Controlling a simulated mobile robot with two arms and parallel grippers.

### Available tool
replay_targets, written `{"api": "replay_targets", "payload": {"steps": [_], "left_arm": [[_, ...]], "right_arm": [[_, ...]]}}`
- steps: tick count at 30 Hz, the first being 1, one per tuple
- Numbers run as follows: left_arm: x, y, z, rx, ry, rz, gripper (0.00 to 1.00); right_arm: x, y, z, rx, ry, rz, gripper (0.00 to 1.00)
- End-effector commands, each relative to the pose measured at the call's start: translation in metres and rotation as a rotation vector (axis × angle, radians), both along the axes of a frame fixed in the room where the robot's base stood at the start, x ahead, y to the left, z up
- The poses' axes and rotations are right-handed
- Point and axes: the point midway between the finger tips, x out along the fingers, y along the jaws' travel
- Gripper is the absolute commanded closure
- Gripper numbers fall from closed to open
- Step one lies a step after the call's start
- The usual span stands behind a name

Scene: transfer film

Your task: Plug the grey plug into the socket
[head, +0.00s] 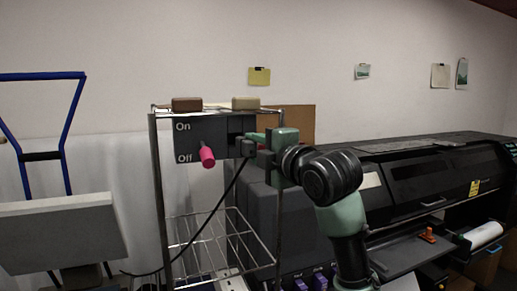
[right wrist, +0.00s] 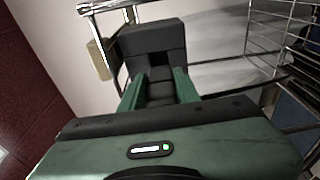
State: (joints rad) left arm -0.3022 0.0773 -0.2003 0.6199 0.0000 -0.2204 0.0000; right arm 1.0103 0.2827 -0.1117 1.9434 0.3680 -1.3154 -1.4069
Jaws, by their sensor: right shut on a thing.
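My right gripper (head: 253,143) reaches in from the right at the wire rack and is shut on the grey plug (head: 246,149). A dark cable hangs from the plug and runs down to the lower left. The dark panel (head: 190,143) on the rack carries On and Off labels and a pink lever pointing down toward Off. The black socket (head: 237,124) is at the panel's right end, close to the plug. In the right wrist view the plug (right wrist: 160,92) lies between the green fingers, facing the dark socket block (right wrist: 155,40). I cannot tell whether it is inserted.
Two small blocks (head: 187,104) lie on top of the wire rack (head: 157,200). A large printer (head: 440,180) stands on the right. A blue-framed stand with a grey board (head: 60,235) is on the left. Wall space above the rack is open.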

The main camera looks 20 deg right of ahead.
Motion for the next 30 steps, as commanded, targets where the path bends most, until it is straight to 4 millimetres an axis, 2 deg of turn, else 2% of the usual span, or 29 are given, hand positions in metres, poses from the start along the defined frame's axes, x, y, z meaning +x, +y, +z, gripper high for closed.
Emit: {"api": "replay_targets", "payload": {"steps": [6, 12, 30], "left_arm": [[0.001, 0.001, 0.0, 0.001, 0.0, -0.001, 0.64], [0.002, 0.002, 0.0, 0.002, -0.001, -0.001, 0.64], [0.002, 0.002, 0.0, 0.003, -0.003, -0.001, 0.64]], "right_arm": [[0.019, 0.001, 0.0, 0.0, 0.0, 0.0, 1.0], [0.029, 0.001, 0.0, -0.001, -0.001, 0.0, 1.0], [0.031, 0.001, 0.0, -0.001, -0.002, 0.0, 1.0]]}}
